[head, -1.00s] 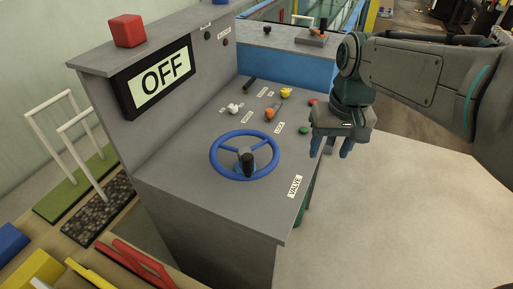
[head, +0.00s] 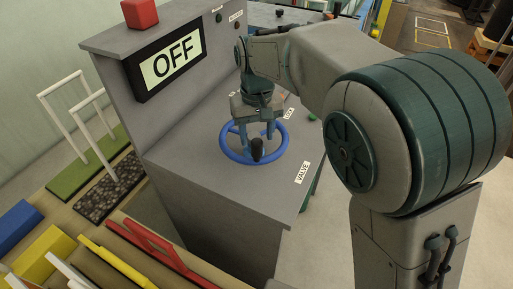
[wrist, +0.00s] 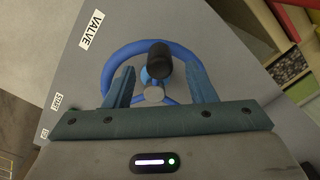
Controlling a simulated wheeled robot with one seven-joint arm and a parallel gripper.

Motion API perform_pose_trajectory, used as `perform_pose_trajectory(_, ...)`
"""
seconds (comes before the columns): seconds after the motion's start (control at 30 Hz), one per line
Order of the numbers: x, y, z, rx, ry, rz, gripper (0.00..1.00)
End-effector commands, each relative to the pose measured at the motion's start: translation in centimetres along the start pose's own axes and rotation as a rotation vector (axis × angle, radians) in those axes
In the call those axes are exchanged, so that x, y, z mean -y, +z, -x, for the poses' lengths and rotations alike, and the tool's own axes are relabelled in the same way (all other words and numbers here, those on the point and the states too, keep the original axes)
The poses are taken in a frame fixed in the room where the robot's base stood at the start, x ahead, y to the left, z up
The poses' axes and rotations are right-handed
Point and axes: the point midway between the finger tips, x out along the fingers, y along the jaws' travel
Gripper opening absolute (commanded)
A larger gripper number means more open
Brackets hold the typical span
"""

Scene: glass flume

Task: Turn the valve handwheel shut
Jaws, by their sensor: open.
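The blue valve handwheel (head: 229,153) lies on the grey console top (head: 200,165), by the white VALVE label (head: 302,173). Its black knob (head: 257,149) stands up from it, and the knob also shows in the wrist view (wrist: 158,58). My gripper (head: 257,136) is above the wheel, pointing down, with its two blue fingers apart. I cannot tell whether the fingers touch the wheel. Part of the wheel is hidden behind my gripper.
The console's upright panel carries a display reading OFF (head: 170,64) with a red block (head: 140,13) on top. White START (wrist: 58,102) and LOCK (head: 289,113) labels mark the console top.

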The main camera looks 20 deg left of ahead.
Motion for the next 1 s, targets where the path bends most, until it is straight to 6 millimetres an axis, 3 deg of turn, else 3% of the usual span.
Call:
perform_pose_trajectory(0.1,0.0,0.1,-2.4,0.004,0.002,0.0,0.5)
perform_pose_trajectory(0.3,0.0,0.0,-5.0,0.002,0.001,0.0,0.5)
perform_pose_trajectory(0.7,-0.1,0.0,-5.9,0.0,0.0,0.0,0.5)
perform_pose_trajectory(0.73,-0.1,0.0,-5.9,0.0,0.0,0.0,0.48)
perform_pose_trajectory(0.9,-0.1,0.0,-5.9,-0.001,0.0,0.0,0.0)
perform_pose_trajectory(1.0,-0.1,0.0,-5.9,-0.001,0.0,0.0,0.0)
